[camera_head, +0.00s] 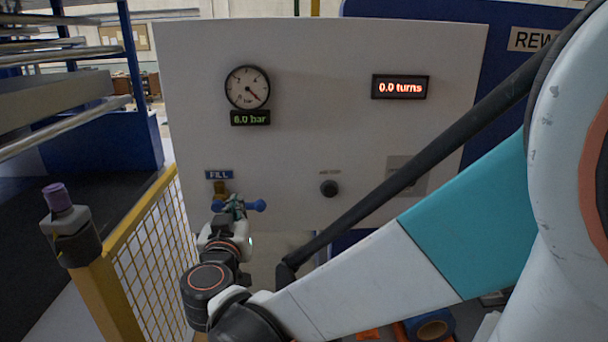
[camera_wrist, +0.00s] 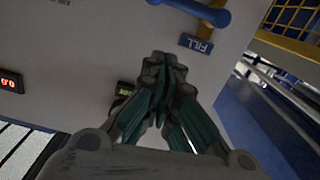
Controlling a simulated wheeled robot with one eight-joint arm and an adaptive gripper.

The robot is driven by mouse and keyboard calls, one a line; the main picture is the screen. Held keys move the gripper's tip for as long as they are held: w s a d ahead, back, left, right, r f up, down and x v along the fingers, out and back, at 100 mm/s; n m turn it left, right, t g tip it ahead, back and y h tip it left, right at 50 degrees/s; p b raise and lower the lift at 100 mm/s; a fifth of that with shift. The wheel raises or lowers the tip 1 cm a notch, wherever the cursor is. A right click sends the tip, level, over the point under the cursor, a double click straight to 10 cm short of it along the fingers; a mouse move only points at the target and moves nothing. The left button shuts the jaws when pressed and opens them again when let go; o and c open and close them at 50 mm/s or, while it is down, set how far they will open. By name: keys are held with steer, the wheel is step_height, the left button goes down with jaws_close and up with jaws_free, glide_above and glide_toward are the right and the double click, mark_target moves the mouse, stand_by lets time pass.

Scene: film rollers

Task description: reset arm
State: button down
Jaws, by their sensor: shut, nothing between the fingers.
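My gripper (camera_head: 235,207) is in front of the white panel (camera_head: 310,120), at the blue valve handle (camera_head: 259,206) under the FILL label (camera_head: 218,174). In the wrist view my gripper's fingers (camera_wrist: 165,62) are together and empty. The blue handle (camera_wrist: 205,13) lies beyond the fingertips there, apart from them in the picture; I cannot tell the depth between them. My arm (camera_head: 380,250) crosses the lower right of the head view and hides part of the panel.
Another display (camera_head: 400,87) reads 0.0 turns. A black knob (camera_head: 329,188) sits on the panel. A yellow mesh fence (camera_head: 150,250) and a post with a purple-topped button (camera_head: 57,197) stand at left.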

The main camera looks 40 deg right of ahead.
steer(key=shift+s, duration=0.1)
steer(key=s+d+f+g+y+b, duration=0.2)
steer(key=s+f+g, duration=0.15)
steer(key=f, duration=0.25)
steer(key=s+a+f+n+g+y+b, duration=0.1)
steer(key=s+a+f+n+y, duration=0.2)
steer(key=s, duration=0.4)
steer(key=s+a+f+n+g+y+b, duration=0.2)
steer(key=s+a+f+n+y, duration=0.1)
steer(key=s+a+f+y, duration=0.2)
steer(key=shift+s+a, duration=0.55)
steer(key=shift+s, duration=0.55)
steer(key=shift+f, duration=0.1)
